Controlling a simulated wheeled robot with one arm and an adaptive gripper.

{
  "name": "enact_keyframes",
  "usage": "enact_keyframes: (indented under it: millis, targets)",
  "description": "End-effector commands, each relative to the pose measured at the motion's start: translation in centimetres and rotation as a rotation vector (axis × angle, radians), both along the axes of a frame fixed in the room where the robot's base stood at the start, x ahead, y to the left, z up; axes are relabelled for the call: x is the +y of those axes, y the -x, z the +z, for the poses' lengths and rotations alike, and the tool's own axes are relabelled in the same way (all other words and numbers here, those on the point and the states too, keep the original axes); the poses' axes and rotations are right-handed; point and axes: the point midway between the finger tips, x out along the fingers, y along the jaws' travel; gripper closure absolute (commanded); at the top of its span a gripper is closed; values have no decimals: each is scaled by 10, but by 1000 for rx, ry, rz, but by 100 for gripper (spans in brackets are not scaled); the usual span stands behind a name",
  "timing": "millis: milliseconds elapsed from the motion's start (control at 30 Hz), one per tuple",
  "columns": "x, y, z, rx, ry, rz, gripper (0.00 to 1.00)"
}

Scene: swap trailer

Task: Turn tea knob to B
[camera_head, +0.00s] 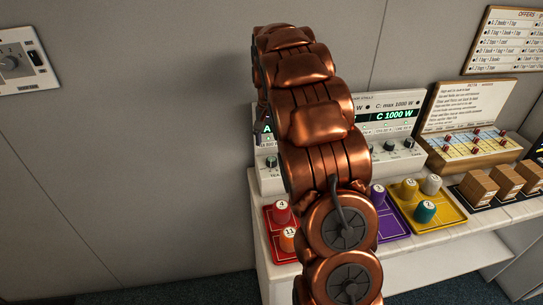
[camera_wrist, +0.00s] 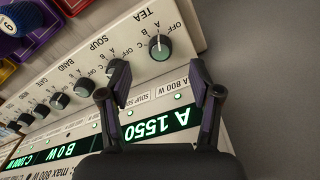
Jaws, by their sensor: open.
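The tea knob (camera_wrist: 158,46) is a round dark grey-green dial at the panel's upper right in the wrist view, under the word TEA. The lettering is upside down there. Its light mark points roughly to the picture's top; I cannot tell surely which letter it meets. My gripper (camera_wrist: 160,78) is open and empty, its two fingers spread on either side of the line below the knob, not clearly touching it.
The soup knob (camera_wrist: 113,67) sits close to the left finger, with further knobs beyond. The lit display (camera_wrist: 160,127) reads A 1550, B 0 W and C 1000 W.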

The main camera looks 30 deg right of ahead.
Motion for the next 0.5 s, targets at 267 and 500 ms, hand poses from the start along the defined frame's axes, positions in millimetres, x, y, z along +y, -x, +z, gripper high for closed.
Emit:
enact_keyframes:
  millis: [267, 500]
  targets:
    - [-12, -10, -9, -3, -4, -27, 36]
    - [-12, -9, -33, -3, -4, -27, 36]
